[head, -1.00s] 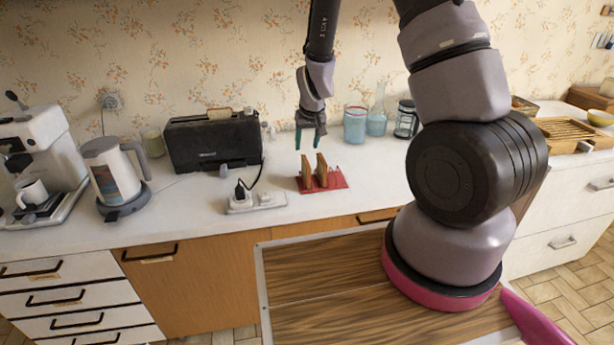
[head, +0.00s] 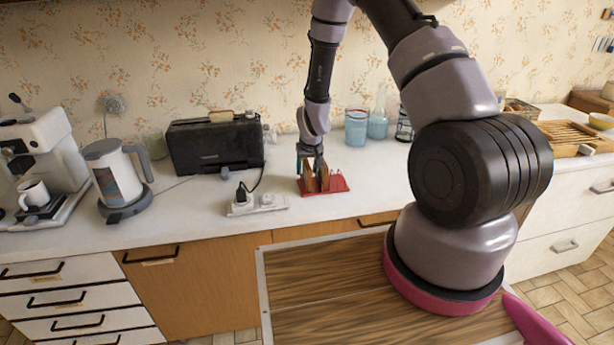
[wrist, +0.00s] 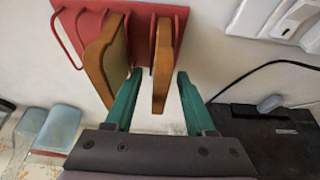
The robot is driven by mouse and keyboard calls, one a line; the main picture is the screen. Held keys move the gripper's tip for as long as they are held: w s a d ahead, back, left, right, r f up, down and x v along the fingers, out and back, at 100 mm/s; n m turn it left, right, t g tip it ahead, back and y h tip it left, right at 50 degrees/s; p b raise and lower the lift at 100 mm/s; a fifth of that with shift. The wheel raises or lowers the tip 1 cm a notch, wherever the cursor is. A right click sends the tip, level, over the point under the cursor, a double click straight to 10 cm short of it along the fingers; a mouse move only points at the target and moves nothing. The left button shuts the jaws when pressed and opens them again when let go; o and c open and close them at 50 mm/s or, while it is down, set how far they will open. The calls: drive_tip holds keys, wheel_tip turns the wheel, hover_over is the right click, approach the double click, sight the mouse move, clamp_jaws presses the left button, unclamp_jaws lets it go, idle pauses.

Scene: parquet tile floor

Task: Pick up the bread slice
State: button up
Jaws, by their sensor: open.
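Two brown bread slices stand upright in a red rack (head: 338,185) on the white counter. In the wrist view, one bread slice (wrist: 162,62) stands between the green fingers of my gripper (wrist: 159,76), with a gap visible on its right side. The other slice (wrist: 108,60) is outside the fingers, to the left of the left finger. The rack (wrist: 143,12) spans the top of the wrist view. In the head view, my open gripper (head: 311,165) points down over the slices, partly hiding them.
A black toaster (head: 215,146) with a slice in its top stands left of the rack. A power strip (head: 256,203) lies in front of it. A kettle (head: 118,175) and coffee machine (head: 42,160) are further left. A blue glass (head: 356,127) and bottle (head: 378,118) stand behind right.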

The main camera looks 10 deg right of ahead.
clamp_jaws()
